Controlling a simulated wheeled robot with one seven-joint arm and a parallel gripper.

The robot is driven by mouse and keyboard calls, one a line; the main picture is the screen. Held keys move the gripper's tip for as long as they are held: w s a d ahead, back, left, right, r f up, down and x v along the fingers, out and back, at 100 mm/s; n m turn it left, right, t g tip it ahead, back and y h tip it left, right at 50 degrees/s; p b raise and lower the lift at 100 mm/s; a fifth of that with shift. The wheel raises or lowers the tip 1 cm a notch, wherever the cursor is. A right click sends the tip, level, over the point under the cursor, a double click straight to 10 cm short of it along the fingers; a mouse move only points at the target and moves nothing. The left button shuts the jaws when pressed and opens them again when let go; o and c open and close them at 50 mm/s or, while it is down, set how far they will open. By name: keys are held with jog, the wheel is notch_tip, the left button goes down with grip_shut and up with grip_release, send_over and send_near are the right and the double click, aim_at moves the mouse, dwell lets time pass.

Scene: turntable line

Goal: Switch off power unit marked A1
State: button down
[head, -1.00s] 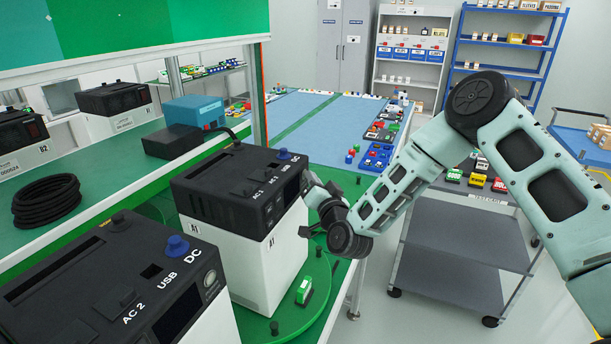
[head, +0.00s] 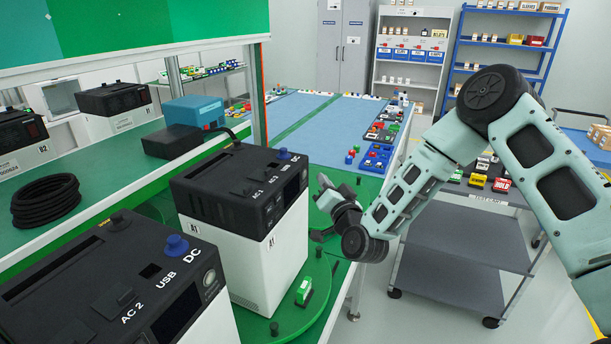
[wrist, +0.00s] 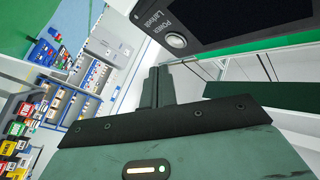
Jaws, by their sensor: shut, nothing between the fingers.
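The power unit marked A1 (head: 240,255) is a white box with a black top, standing on the green turntable. Its labels show on two white faces. In the wrist view, part of its black front (wrist: 215,20) fills the upper right, with a round silver button (wrist: 176,41) beside the word POWER. My gripper (head: 317,236) is just right of this front in the head view, apart from it. In the wrist view my gripper's fingers (wrist: 157,72) are together and empty, below and left of the button. I cannot tell the button's state.
Another power unit (head: 120,285) stands close at the lower left. A small green-and-white block (head: 304,291) and black pegs (head: 274,328) are on the turntable (head: 325,310). A grey cart (head: 460,250) stands to the right, with clear floor around it.

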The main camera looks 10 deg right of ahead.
jog(key=s+d, duration=0.2)
jog(key=shift+d, duration=0.35)
dwell(0.5)
